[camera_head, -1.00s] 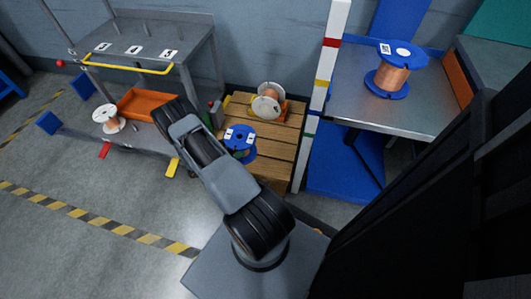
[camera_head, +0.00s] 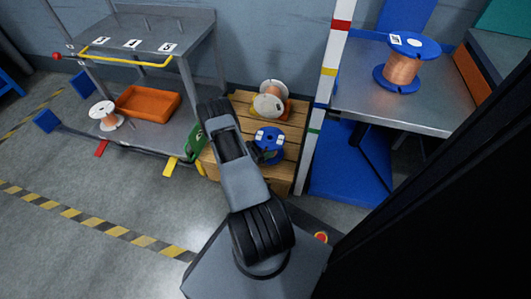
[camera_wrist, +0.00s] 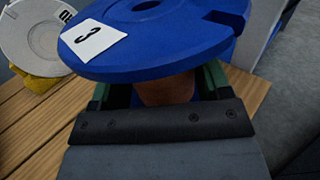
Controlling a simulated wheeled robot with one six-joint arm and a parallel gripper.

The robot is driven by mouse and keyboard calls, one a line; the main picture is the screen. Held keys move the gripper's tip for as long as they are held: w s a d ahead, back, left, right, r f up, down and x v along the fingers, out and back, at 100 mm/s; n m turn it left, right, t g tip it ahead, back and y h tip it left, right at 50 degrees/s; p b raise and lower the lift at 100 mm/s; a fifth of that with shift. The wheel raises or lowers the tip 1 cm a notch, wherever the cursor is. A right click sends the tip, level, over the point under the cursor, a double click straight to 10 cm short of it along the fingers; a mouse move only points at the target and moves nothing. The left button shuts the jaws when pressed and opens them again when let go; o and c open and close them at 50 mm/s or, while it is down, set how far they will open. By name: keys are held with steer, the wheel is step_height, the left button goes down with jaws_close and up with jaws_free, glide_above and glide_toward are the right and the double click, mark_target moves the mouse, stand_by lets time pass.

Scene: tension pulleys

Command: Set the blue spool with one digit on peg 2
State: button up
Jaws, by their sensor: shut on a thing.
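A blue spool (camera_head: 269,140) with copper wire stands upright at the wooden pallet; I cannot tell whether it touches the boards. In the wrist view its blue top flange (camera_wrist: 160,45) carries a white label with a single digit, seemingly 3. My gripper (camera_wrist: 160,90) is shut on the spool's core, its green fingers on either side below the flange. In the head view my arm partly hides the gripper (camera_head: 257,152). Another blue spool (camera_head: 404,66) stands on the right bench.
The cart's lower shelf holds an orange bin (camera_head: 148,103) and a white spool (camera_head: 105,115). A striped post (camera_head: 328,75) stands right of the pallet. The left floor is open.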

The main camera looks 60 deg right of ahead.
steer(key=shift+s+d+f+b, duration=0.15)
steer(key=shift+f+b, duration=0.45)
steer(key=shift+f, duration=0.85)
steer(key=shift+f, duration=0.2)
steer(key=o, duration=1.3)
